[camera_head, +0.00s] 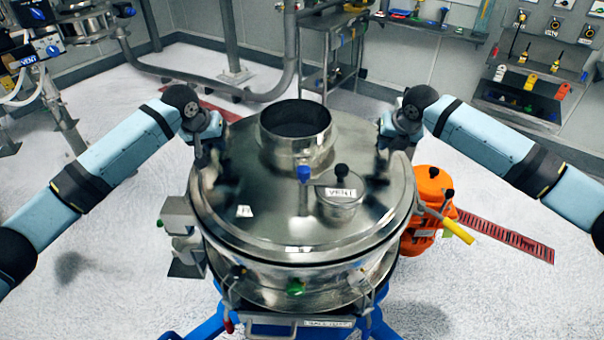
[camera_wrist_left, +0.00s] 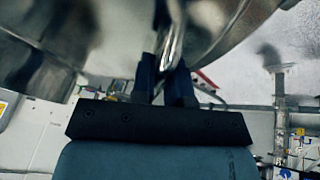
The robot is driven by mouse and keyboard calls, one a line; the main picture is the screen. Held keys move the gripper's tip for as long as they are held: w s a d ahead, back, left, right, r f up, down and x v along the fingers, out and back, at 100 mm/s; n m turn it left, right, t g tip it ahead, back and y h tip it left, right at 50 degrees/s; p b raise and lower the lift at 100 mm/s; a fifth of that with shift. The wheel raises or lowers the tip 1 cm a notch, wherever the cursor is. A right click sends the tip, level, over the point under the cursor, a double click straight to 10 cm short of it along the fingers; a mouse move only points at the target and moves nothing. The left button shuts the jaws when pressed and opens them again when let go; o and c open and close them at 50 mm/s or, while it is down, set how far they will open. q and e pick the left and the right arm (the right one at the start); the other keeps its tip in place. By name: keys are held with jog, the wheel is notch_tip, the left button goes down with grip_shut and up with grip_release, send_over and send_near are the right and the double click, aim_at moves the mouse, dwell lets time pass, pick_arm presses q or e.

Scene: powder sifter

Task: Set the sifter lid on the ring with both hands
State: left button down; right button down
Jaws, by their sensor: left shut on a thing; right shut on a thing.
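My left gripper (camera_head: 203,152) is at the lid's left edge. In the left wrist view its dark fingers (camera_wrist_left: 170,80) are shut around a bent metal handle (camera_wrist_left: 173,40). My right gripper (camera_head: 388,150) is shut at the lid's right edge; its handle is mostly hidden.
The sifter stands on a blue frame (camera_head: 212,325). An orange unit (camera_head: 428,190) with a yellow handle (camera_head: 457,230) sits close at its right. Brackets (camera_head: 182,235) stick out at its left. Pipes and a shelf of tools (camera_head: 530,95) stand behind. The pale floor around is mostly clear.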

pick_arm(q)
jog(key=shift+w+f, duration=0.1)
jog(key=shift+f, duration=0.6)
pick_arm(e)
jog(key=shift+w+f, duration=0.1)
jog(key=shift+f, duration=0.55)
pick_arm(q)
jog(key=c, duration=1.2)
grip_release()
jog(key=shift+a+f, duration=0.1)
jog(key=shift+f, duration=0.05)
pick_arm(e)
jog(key=c, duration=1.2)
grip_release()
jog(key=shift+f, duration=0.15)
pick_arm(q)
jog(key=shift+o, duration=0.4)
jog(key=shift+s+r, duration=0.2)
jog(key=shift+s, duration=0.15)
pick_arm(e)
jog(key=shift+o, duration=0.4)
jog(key=shift+s, duration=0.35)
pick_arm(q)
jog(key=shift+w+f, duration=0.1)
jog(key=shift+w, duration=0.05)
pick_arm(e)
jog(key=shift+w, duration=0.15)
